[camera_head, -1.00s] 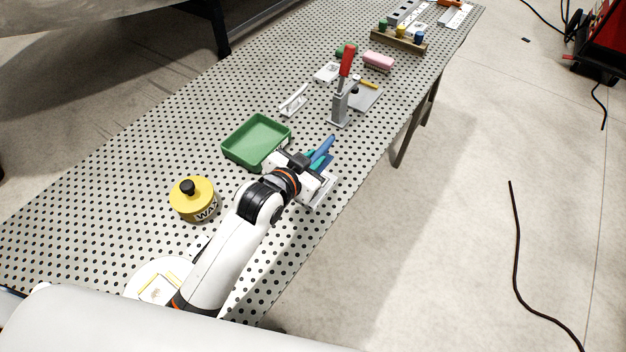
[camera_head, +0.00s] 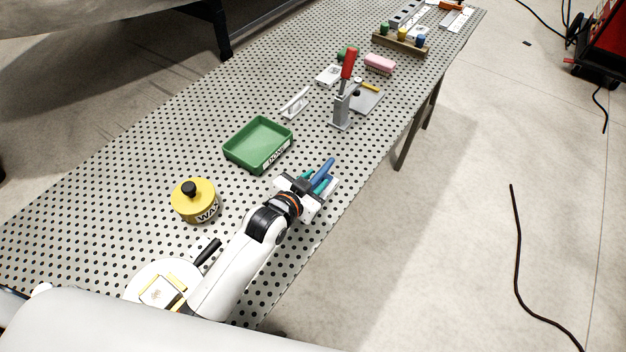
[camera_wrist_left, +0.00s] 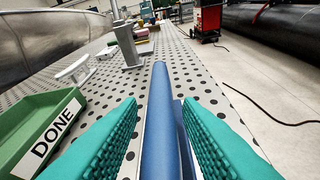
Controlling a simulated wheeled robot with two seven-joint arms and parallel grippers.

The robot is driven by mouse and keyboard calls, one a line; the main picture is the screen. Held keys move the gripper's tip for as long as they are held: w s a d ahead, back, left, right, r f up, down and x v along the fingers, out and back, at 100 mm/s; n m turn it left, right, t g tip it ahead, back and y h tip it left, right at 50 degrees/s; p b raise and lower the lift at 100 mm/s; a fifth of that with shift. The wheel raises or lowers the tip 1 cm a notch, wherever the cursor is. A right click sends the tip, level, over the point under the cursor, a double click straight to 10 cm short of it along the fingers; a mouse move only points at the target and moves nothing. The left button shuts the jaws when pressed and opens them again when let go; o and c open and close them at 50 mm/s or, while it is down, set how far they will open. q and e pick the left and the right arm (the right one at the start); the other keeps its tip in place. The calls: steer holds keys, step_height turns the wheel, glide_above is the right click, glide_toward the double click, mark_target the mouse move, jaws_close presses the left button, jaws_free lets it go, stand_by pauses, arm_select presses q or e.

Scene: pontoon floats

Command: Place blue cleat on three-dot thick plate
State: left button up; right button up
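The blue cleat (camera_head: 323,170) shows as a long blue bar near the table's right edge. In the left wrist view the cleat (camera_wrist_left: 160,125) lies lengthwise between the teal fingers. My left gripper (camera_head: 317,181) is open around it, with a clear gap at the left finger; the right finger is close beside a darker blue part. A pale plate (camera_head: 311,207) shows partly under the gripper; its dots and thickness are hidden, and I cannot tell whether the cleat rests on it. My right gripper is not in view.
A green tray marked DONE (camera_head: 233,148) stands left of the gripper. A yellow wax tin (camera_head: 192,208) is nearer. Beyond stand a red-handled clamp (camera_head: 342,108), a white cleat (camera_head: 294,103) and a pink block (camera_head: 380,63). The table's right edge is close to the gripper.

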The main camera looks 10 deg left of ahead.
arm_select(q)
steer(key=shift+o, duration=0.3)
steer(key=shift+r, duration=0.1)
steer(key=v, duration=1.2)
